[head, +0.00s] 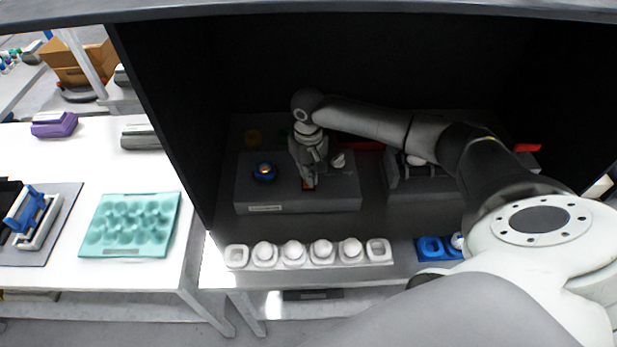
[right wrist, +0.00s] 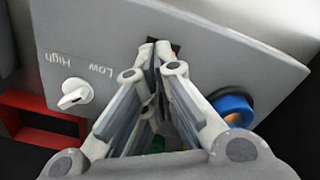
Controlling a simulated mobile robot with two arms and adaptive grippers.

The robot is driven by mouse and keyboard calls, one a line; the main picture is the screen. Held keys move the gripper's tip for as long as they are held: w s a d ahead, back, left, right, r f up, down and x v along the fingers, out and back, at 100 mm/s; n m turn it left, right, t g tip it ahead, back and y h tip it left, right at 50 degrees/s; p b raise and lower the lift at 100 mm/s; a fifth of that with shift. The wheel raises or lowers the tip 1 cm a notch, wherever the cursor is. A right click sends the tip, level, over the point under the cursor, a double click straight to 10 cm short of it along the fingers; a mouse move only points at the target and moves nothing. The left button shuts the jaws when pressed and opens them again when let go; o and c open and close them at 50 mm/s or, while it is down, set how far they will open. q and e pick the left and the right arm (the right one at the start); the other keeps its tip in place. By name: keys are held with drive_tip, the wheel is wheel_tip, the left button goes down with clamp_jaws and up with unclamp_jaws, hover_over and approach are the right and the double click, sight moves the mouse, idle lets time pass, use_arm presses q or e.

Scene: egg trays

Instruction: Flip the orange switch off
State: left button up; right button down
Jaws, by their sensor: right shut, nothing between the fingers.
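The grey control box (head: 290,203) stands inside the dark enclosure. A small orange patch, apparently the orange switch (head: 309,185), shows on it just below my right gripper (head: 311,178). In the right wrist view my right gripper (right wrist: 157,50) is shut and empty, its fingertips at a dark recess (right wrist: 177,45) in the grey panel (right wrist: 215,55). The fingers cover most of that recess, so the switch's position cannot be told, nor whether the fingertips touch it. My left gripper is out of view.
On the box, a blue ring button (head: 264,172) with a glowing orange centre and a white dial (right wrist: 75,94) marked High and Low flank the gripper. A white egg tray (head: 237,257) lies in front, with a blue tray (head: 430,247) to the right. A teal tray (head: 130,226) sits on the left table.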

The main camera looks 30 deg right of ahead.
drive_tip(key=shift+f+b, duration=0.3)
drive_tip(key=shift+f, duration=0.75)
idle(0.5)
drive_tip(key=shift+s+f, duration=0.1)
drive_tip(key=shift+f, duration=0.15)
drive_tip(key=shift+r+p, duration=0.9)
drive_tip(key=shift+p, duration=0.2)
wheel_tip(320, 180, up, 3)
drive_tip(key=p, duration=0.3)
drive_tip(key=shift+r+p, duration=0.85)
drive_tip(key=shift+r, duration=0.25)
